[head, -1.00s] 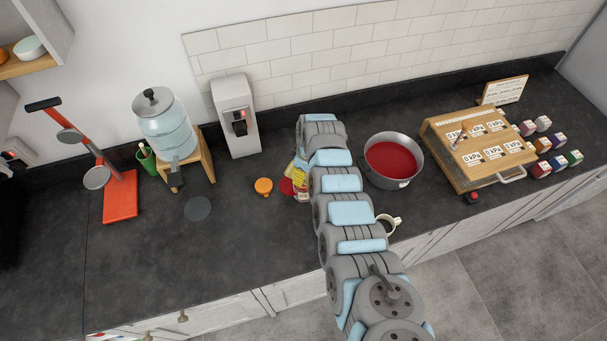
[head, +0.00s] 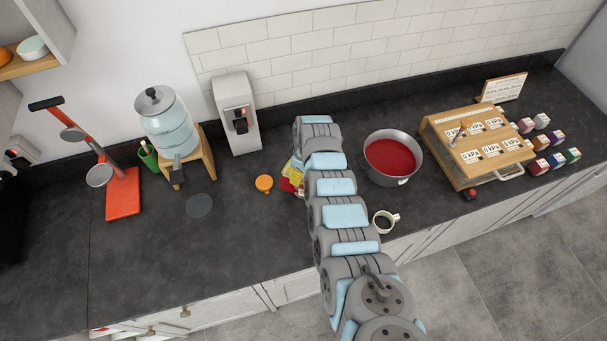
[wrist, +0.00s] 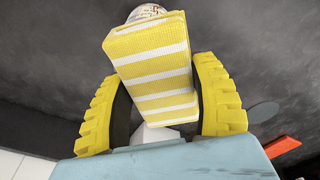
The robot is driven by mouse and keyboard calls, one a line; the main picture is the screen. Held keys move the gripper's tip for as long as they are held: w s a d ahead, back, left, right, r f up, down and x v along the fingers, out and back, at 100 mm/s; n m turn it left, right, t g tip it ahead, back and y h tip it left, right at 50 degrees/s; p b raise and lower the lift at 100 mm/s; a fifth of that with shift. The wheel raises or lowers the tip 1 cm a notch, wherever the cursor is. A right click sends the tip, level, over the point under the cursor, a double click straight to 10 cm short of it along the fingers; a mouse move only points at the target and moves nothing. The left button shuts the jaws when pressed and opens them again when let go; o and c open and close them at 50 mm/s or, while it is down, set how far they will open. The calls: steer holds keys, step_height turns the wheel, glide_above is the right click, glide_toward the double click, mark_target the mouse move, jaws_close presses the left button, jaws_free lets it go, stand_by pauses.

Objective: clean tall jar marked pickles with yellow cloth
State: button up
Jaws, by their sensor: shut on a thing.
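My gripper (wrist: 157,78) is shut on the yellow cloth (wrist: 150,58), which is folded and has white stripes; its yellow fingers stand on either side of it. A pale jar with a printed label (wrist: 147,11) shows just past the cloth's far edge in the wrist view, mostly hidden; I cannot read its marking or tell whether the cloth touches it. In the head view my arm hides the gripper and most of the jar.
An orange lid-like piece (head: 264,183) lies left of the arm. A metal pot of red liquid (head: 391,158) and a white mug (head: 384,221) stand to the right. A dispenser (head: 238,115) stands behind. The counter's front left is clear.

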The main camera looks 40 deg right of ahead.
steer(key=shift+d+f, duration=0.2)
steer(key=shift+d, duration=0.1)
steer(key=shift+d+b, duration=0.35)
steer(key=shift+b, duration=0.3)
steer(key=shift+c, duration=0.4)
steer(key=shift+d+r+b, duration=0.3)
steer(key=shift+d+b, duration=0.15)
steer(key=shift+d, duration=0.15)
steer(key=shift+a+f+p, duration=0.15)
steer(key=shift+a+p, duration=0.5)
steer(key=shift+a, duration=0.25)
steer(key=shift+a+f+p, duration=0.1)
steer(key=shift+a+p, duration=0.5)
steer(key=shift+a, duration=0.25)
steer(key=shift+r, duration=0.1)
steer(key=shift+r+p, duration=1.3)
steer(key=shift+r, duration=2.2)
steer(key=shift+s, duration=0.1)
